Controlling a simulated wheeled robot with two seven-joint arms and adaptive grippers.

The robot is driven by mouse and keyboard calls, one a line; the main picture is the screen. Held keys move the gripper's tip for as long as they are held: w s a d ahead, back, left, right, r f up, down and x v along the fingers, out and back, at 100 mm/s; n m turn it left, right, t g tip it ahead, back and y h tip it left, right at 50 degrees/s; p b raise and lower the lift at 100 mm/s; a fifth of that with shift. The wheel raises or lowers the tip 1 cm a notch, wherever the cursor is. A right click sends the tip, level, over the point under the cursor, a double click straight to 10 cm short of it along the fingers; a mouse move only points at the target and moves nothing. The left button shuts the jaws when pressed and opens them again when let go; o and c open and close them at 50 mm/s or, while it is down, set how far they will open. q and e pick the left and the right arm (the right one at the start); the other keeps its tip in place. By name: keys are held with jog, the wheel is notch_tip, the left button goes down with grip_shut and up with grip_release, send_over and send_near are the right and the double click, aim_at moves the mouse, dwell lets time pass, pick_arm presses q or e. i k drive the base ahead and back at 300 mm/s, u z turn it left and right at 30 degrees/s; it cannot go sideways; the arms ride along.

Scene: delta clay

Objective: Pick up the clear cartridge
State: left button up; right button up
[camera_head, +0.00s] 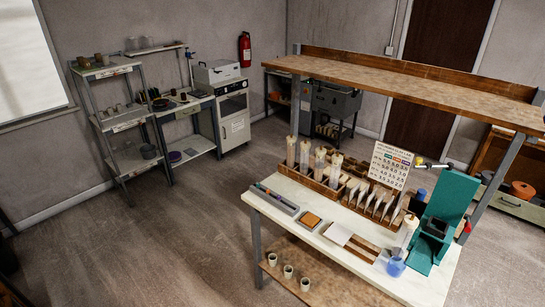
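Several clear, tube-like cartridges (304,156) stand upright in a wooden rack (312,183) at the back left of the white-topped workbench (268,208). They have pale tops and look partly see-through. I cannot tell which one is the task's clear cartridge. Another pale, tall piece (406,232) stands tilted near a blue flask-like thing (396,267) at the front right of the bench. Neither of my grippers is in view, and nothing touches the cartridges.
A wooden shelf (420,85) spans above the bench on metal posts. A number chart (390,165), a teal stand (448,205), a grey tray (274,199) and a slotted wooden rack (372,208) crowd the bench. Open floor (150,235) lies to the left.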

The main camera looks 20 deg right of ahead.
aim_at(291, 148)
jog(key=z, duration=0.05)
jog(key=i, duration=0.9)
jog(key=z, duration=0.25)
